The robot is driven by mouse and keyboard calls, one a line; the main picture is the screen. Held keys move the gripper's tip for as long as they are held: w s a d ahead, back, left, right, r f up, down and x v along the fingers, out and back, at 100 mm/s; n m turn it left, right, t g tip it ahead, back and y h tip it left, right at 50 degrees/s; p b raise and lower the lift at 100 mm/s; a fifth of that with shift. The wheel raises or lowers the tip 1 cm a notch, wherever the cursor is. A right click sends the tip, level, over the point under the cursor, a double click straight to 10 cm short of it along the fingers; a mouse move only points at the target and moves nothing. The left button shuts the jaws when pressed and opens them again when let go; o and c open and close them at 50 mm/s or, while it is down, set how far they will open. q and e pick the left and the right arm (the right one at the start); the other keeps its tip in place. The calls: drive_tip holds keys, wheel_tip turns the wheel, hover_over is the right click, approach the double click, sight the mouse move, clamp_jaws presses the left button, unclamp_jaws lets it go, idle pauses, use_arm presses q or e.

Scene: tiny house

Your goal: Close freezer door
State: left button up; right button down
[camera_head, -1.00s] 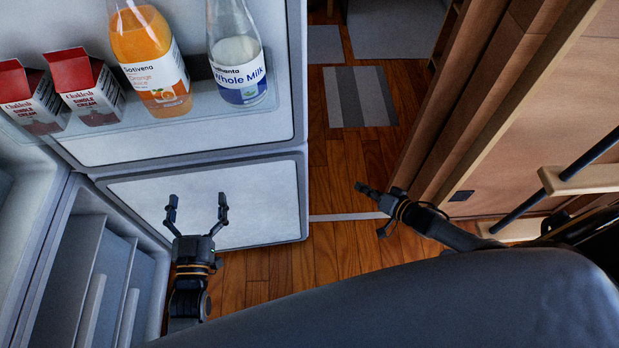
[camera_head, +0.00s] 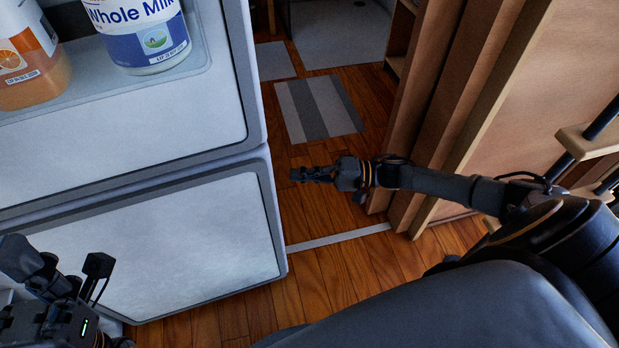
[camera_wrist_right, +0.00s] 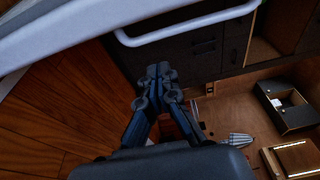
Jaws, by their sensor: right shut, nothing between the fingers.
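The freezer door (camera_head: 160,245) is the lower of two open doors at the left of the head view. Its pale inner panel faces me, and its free edge is on the right. My left gripper (camera_head: 58,265) is at the lower left, open and empty, in front of the door's inner panel; I cannot tell whether it touches. My right gripper (camera_head: 305,174) is shut and empty, just right of the door's free edge in the picture, with a small gap visible. Its closed fingers also show in the right wrist view (camera_wrist_right: 160,78).
The upper door (camera_head: 110,130) is open above, with a milk bottle (camera_head: 145,35) and an orange juice bottle (camera_head: 28,60) on its shelf. Wooden panels (camera_head: 480,110) stand at the right. Wooden floor (camera_head: 350,270) and a striped mat (camera_head: 318,108) show between.

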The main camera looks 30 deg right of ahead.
drive_tip(key=a+b, duration=0.1)
drive_tip(key=a, duration=0.1)
drive_tip(key=s+a+b, duration=0.1)
drive_tip(key=a, duration=0.2)
drive_tip(key=shift+s+a, duration=0.1)
drive_tip(key=shift+a, duration=0.2)
drive_tip(key=shift+s, duration=0.1)
